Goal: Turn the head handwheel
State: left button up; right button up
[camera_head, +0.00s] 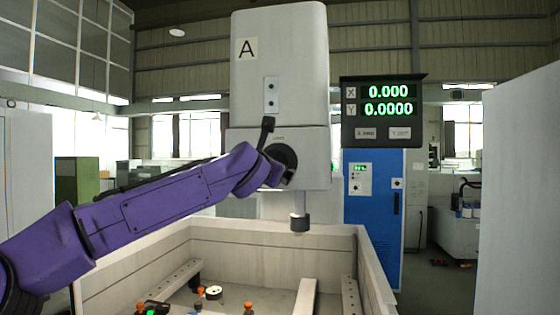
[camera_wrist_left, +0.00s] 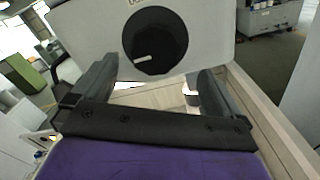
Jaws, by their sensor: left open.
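The head handwheel (camera_head: 287,157) is a black round disc on the front of the grey machine head marked A (camera_head: 280,60). My purple left arm and its gripper partly hide it in the head view. In the left wrist view the handwheel (camera_wrist_left: 155,40) shows whole, with a short white mark pointing to the lower left. My left gripper (camera_wrist_left: 156,68) is open and empty. Its two dark fingers point toward the head, one on either side of the wheel's lower part in the picture. I cannot tell whether they touch it. My right gripper is not in view.
Below is a pale open-topped tank (camera_head: 235,238) with bars and orange-topped parts inside. A short dark-tipped nozzle (camera_head: 300,222) hangs under the head. A blue cabinet (camera_head: 372,215) stands behind.

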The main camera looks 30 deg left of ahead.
pick_arm(q)
jog(key=p+x, duration=0.1)
jog(key=x, duration=0.1)
jog(key=p+x, duration=0.1)
jog(key=x, duration=0.1)
jog(key=a+p+x, duration=0.1)
jog(key=x, duration=0.2)
jog(key=shift+s+r, duration=0.1)
jog(key=shift+w, duration=0.45)
jog(key=shift+s+d, duration=0.1)
jog(key=shift+s, duration=0.15)
jog(key=c, duration=1)
